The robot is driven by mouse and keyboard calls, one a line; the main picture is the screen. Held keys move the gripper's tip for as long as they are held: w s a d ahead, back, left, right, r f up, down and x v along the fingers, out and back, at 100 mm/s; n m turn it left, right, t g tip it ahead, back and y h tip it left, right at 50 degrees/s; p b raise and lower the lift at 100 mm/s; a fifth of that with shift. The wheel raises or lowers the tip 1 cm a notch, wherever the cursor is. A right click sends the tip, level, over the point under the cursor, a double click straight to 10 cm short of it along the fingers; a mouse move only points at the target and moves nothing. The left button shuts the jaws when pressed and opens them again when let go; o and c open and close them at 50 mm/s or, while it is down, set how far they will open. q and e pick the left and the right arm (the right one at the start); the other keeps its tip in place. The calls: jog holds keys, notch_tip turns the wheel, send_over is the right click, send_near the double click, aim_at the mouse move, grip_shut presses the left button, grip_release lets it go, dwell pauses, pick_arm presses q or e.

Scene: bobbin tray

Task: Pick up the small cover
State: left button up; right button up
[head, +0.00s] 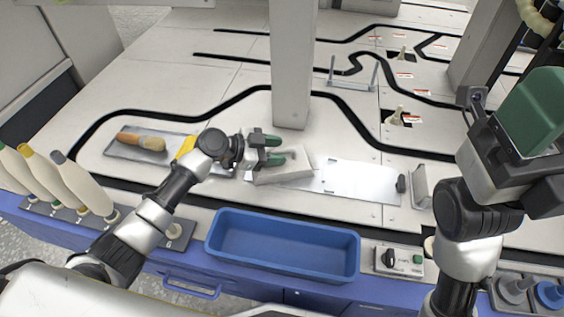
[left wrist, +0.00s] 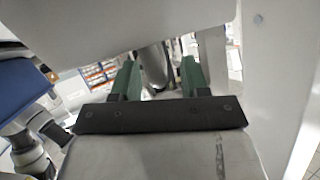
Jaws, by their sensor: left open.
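A pale grey block-like piece (head: 297,170), which looks like the small cover, sits slightly tilted at the left end of a flat silver plate (head: 352,181). My left gripper (head: 277,150) is open right at its upper left side, with its green fingers close to it. I cannot tell whether they touch it. In the left wrist view the two green fingers (left wrist: 158,79) stand apart, with a grey curved part beyond them that I cannot identify. My right gripper (head: 535,110) is raised at the right edge, and its jaw gap is hidden.
A grey pillar (head: 293,70) rises just behind the left gripper. A blue tray (head: 283,268) lies in front. A brush (head: 142,141) lies on a tray at left, near several bobbins (head: 83,184). A switch box (head: 399,261) is at the front right.

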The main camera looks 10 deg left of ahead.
pick_arm(q)
jog(key=shift+r, duration=0.1)
grip_shut()
